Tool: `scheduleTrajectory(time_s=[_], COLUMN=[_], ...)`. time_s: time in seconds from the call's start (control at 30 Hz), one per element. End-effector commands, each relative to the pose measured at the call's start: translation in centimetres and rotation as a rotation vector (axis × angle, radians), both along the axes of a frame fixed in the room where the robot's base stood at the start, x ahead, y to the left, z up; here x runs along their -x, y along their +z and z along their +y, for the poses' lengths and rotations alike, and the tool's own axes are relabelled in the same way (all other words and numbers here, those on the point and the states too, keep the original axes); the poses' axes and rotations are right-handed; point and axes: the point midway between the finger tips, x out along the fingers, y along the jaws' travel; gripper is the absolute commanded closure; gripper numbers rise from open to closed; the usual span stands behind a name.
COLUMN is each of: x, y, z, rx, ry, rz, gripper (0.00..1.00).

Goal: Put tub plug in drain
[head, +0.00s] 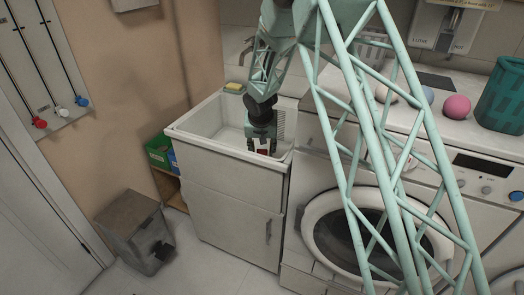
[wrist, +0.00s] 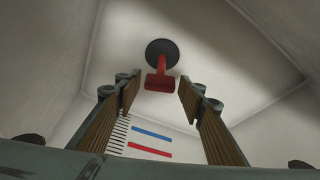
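The tub plug (wrist: 162,80) shows in the wrist view as a red T-shaped handle in front of a round black disc (wrist: 161,49). I cannot tell whether the disc is the plug's base or the drain behind it. My gripper (wrist: 159,92) is open, with one finger on each side of the red handle and a gap to both. In the head view my gripper (head: 262,146) points down inside the white laundry tub (head: 205,115). The plug and the drain cannot be made out there.
The tub walls (wrist: 65,80) stand close around my gripper. Blue and red stripes (wrist: 152,133) mark the tub. A yellow sponge (head: 235,87) lies on the back rim. A washing machine (head: 310,185) stands to the right, a grey bin (head: 132,225) on the floor to the left.

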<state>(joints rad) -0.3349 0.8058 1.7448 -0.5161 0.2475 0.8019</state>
Motion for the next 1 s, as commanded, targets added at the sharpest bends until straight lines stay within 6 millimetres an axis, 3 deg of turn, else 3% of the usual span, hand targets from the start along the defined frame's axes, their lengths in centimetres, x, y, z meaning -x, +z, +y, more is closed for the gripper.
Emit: scheduleTrajectory(time_s=[0.57,1.0], x=[0.1,1.5], y=[0.4,3.8], z=[0.0,0.0], rx=[0.000,0.000], ry=[0.000,0.000], rz=[0.000,-0.001], gripper=[0.57,0.57])
